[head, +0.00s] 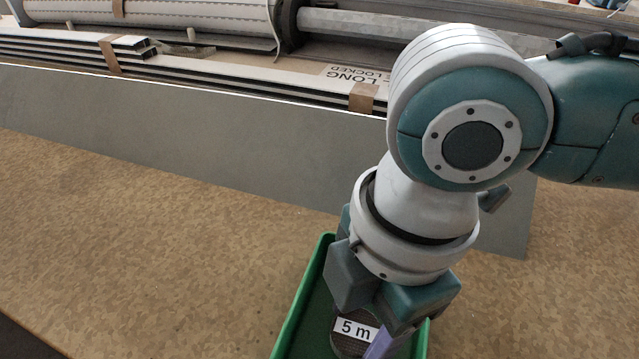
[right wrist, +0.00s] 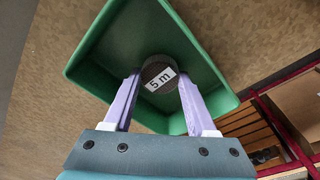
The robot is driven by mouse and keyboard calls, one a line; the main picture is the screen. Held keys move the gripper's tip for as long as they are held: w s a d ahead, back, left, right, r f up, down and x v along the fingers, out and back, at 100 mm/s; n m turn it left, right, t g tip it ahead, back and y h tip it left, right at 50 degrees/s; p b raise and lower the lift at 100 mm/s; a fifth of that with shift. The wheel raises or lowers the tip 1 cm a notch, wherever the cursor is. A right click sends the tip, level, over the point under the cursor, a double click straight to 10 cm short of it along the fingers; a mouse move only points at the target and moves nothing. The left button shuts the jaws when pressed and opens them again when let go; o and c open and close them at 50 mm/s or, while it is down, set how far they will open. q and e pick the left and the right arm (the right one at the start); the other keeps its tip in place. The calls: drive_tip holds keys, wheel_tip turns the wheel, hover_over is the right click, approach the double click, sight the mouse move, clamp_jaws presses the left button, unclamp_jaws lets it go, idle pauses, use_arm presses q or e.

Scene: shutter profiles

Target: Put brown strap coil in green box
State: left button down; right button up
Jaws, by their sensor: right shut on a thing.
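The brown strap coil (right wrist: 157,112) carries a white "5 m" label and sits between the two purple fingers of my right gripper (right wrist: 159,84), which is shut on it. In the right wrist view the coil appears within the outline of the green box (right wrist: 95,35). In the head view the coil (head: 344,346) shows at the bottom edge, partly hidden by my gripper (head: 372,340), inside the walls of the green box (head: 299,300). I cannot tell whether the coil touches the box floor. My left gripper is out of view.
A long grey panel (head: 200,130) lies behind the box on the brown patterned table (head: 150,230). Stacked profiles (head: 60,48) and a roller shutter tube (head: 190,15) lie at the back. The table left of the box is clear. Wooden slats (right wrist: 250,130) show at the lower right of the wrist view.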

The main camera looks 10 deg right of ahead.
sight(372, 323)
drive_tip(key=shift+f, duration=0.15)
drive_tip(key=o, duration=1.4)
drive_tip(key=shift+c, duration=0.2)
wheel_tip(372, 323, up, 12)
drive_tip(key=d+p, duration=0.1)
drive_tip(key=p, duration=0.2)
drive_tip(key=s+a+f+m+t+y, duration=0.1)
drive_tip(key=s+a+m+t+y, duration=0.15)
drive_tip(key=a+m, duration=0.3)
drive_tip(key=s+d+f+m+h, duration=0.2)
drive_tip(key=d+m, duration=0.4)
drive_tip(key=d, duration=0.1)
drive_tip(key=s+d+f+m+t+h, duration=0.1)
drive_tip(key=s+d+f+m, duration=0.2)
drive_tip(key=d+m, duration=0.3)
drive_tip(key=shift+s+d+h, duration=0.3)
drive_tip(key=shift+d+h, duration=0.05)
drive_tip(key=shift+d, duration=0.6)
